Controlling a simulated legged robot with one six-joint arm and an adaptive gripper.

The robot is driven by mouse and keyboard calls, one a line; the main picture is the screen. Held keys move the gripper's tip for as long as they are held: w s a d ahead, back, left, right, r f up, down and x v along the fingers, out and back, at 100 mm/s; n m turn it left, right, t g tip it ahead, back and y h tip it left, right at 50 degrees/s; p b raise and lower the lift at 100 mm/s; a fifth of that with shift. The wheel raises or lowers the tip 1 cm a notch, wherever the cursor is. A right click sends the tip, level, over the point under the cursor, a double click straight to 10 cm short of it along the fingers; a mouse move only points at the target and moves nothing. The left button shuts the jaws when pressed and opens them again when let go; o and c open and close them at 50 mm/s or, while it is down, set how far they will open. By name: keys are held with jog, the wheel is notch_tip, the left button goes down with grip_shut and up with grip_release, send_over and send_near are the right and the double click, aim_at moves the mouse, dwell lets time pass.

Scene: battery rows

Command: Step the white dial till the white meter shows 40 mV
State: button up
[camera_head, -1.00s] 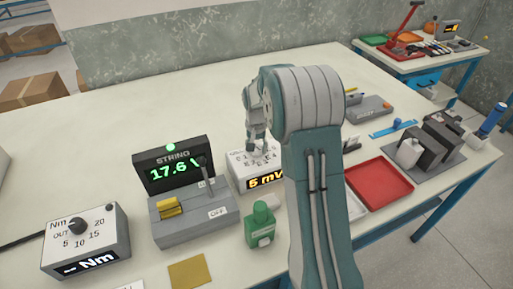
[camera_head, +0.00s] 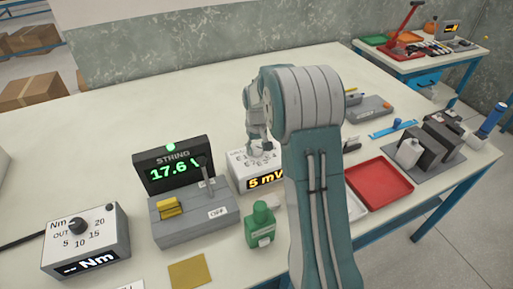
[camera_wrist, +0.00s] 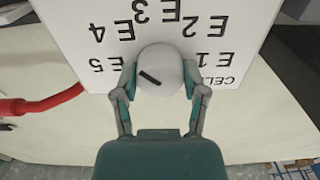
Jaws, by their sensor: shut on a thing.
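The white meter box (camera_head: 238,172) stands on the table, partly behind my arm. Its lit yellow display (camera_head: 264,181) reads 5 mV, its right end close to my arm. The round white dial (camera_wrist: 158,88) fills the middle of the wrist view, with a black mark slanting from upper left to lower right. Labels CELL and E1 to E5 lie around it, upside down in that view. My gripper (camera_wrist: 160,70) is shut on the dial, one finger on each side. In the head view my gripper (camera_head: 260,150) is over the box's top.
Left of the meter is a STRING box (camera_head: 175,165) showing 17.6 in green, with a lever switch marked OFF. A green bottle (camera_head: 260,225) stands in front. A torque box (camera_head: 85,240) is far left, a red tray (camera_head: 379,183) right.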

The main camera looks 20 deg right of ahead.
aim_at(256, 146)
jog(key=shift+f, duration=0.15)
jog(key=o, duration=1.2)
jog(key=shift+c, duration=0.2)
notch_tip(256, 146, up, 12)
jog(key=shift+w, duration=0.1)
